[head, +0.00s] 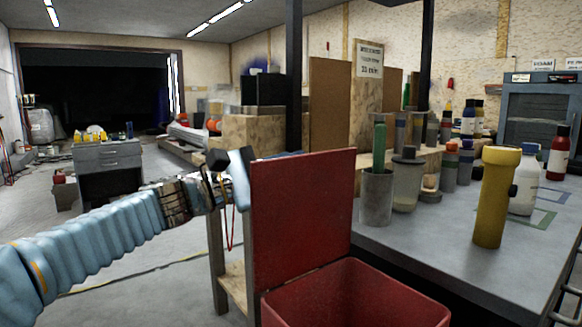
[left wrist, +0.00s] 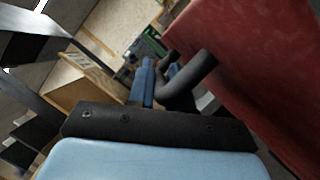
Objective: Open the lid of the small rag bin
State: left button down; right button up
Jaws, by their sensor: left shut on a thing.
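The red rag bin (head: 345,297) stands at the front, at the near left corner of the workbench. Its red lid (head: 303,215) stands up about vertical at the bin's left side, and the bin's inside shows below it. My left gripper (head: 236,170) is at the lid's upper left edge, on its outer side. In the left wrist view the lid (left wrist: 255,65) fills the right part, and a dark curved handle (left wrist: 190,82) sits at the fingers. The gripper is shut on this handle. The right gripper is not in view.
The grey workbench (head: 420,255) on the right bears a yellow flashlight (head: 492,200), a metal cup (head: 376,198) with a green tool, and several bottles. A grey drawer cabinet (head: 108,165) stands at the back left. Open floor (head: 150,255) lies left of the bin.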

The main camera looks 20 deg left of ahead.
pick_arm(q)
jog(key=shift+w+a+f, duration=0.15)
jog(key=shift+a+f, duration=0.05)
jog(key=w+a+n, duration=0.1)
jog(key=a+f+n+b, duration=0.1)
jog(key=shift+w+a+n+t, duration=0.1)
jog(key=shift+w+n+t, duration=0.2)
jog(key=shift+w+t, duration=0.1)
jog(key=c, duration=1.1)
grip_release()
jog(key=shift+r, duration=0.1)
jog(key=shift+s+a, duration=0.1)
jog(key=b+v, duration=0.1)
jog(key=v, duration=1.2)
jog(key=shift+s+a, duration=0.2)
